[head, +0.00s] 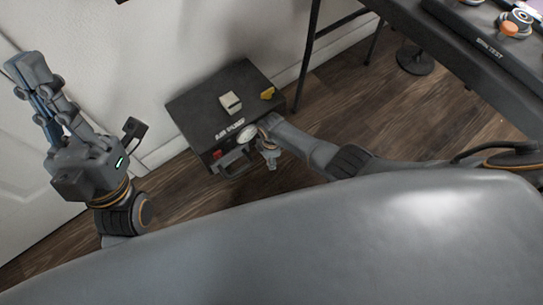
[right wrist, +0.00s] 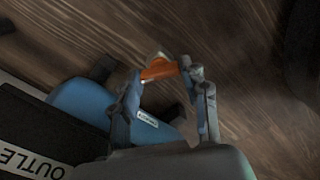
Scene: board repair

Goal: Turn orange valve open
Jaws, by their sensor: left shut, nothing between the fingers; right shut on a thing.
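The orange valve (right wrist: 160,72) shows in the right wrist view, at the end of a blue body (right wrist: 85,103) with a small white label. My right gripper (right wrist: 164,75) is shut on it, one fingertip at each end of the orange part. In the head view my right gripper (head: 270,157) is at the front edge of the dark pump box (head: 190,98), beside a round gauge (head: 247,133). The valve itself cannot be made out there. My left gripper (head: 38,80) is raised at the far left, shut and empty, away from the box.
On the box are a pale switch (head: 230,103), a yellow part (head: 267,93) and a red part (head: 217,154). A white wall (head: 150,50) stands behind. A dark workbench (head: 470,45) is at the upper right. Bare wood floor (head: 340,95) lies between.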

